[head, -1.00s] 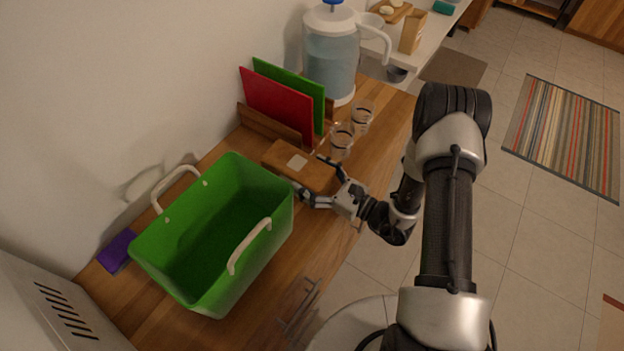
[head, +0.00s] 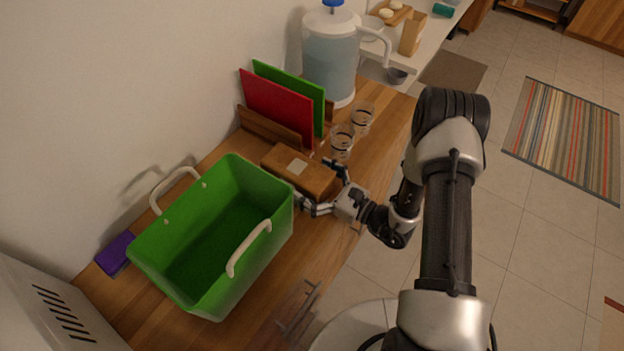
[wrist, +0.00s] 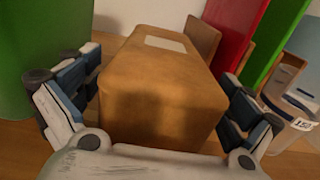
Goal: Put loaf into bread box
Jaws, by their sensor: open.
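The loaf (head: 308,176) is a brown block with a pale square label on top. It lies on the wooden counter, just right of a green box (head: 190,295) with two pale handles, which looks like the bread box. The box is open at the top and its inside looks empty. My gripper (head: 322,184) is open at the loaf's near right end. In the wrist view, the loaf (wrist: 160,85) lies between my two fingers (wrist: 160,105), one on each side. Whether the fingers touch it is unclear.
A red board (head: 275,105) and a green board (head: 318,98) stand in a wooden rack behind the loaf. Clear glasses (head: 342,142) and a water jug (head: 330,60) stand to the right. A purple item (head: 115,254) lies left of the box.

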